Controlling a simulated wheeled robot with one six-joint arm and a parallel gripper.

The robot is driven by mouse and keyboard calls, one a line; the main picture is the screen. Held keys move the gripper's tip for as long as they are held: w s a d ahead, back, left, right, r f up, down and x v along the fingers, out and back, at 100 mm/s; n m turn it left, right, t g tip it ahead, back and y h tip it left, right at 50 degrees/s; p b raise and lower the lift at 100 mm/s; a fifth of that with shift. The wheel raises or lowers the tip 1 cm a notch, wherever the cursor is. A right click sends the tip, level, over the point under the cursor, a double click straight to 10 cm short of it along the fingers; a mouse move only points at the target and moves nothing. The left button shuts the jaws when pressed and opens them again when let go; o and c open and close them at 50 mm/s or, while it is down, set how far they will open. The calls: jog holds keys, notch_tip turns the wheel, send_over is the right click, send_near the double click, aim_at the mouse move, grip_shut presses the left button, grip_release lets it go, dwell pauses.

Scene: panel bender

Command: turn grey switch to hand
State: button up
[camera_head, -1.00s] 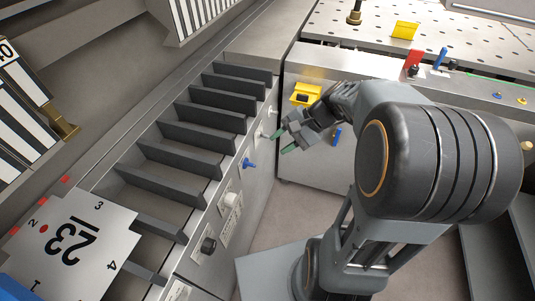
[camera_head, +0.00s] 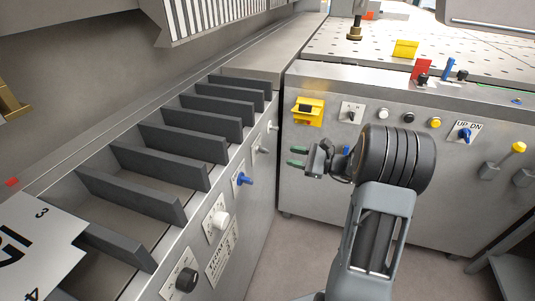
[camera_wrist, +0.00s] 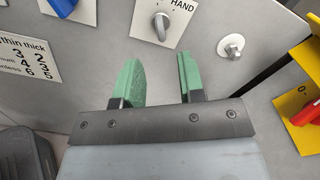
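The grey switch (camera_wrist: 161,27) is at the top of the wrist view, on a light plate with the word HAND to its right. It also shows in the head view (camera_head: 263,150), on the grey side panel between the blue switch and a plain light knob. My gripper (camera_wrist: 157,75) has two green fingertips spread apart with nothing between them. In the head view my gripper (camera_head: 293,157) is to the right of the switch and points left toward the panel, apart from it. The other positions on the switch plate are cut off.
A blue switch (camera_head: 243,179) sits nearer along the same panel, and a plain light knob (camera_head: 272,127) sits farther along. Open floor (camera_head: 300,250) lies below my gripper.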

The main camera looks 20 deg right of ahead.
aim_at(268, 153)
jog(key=b+x, duration=0.1)
jog(key=x, duration=0.8)
grip_shut()
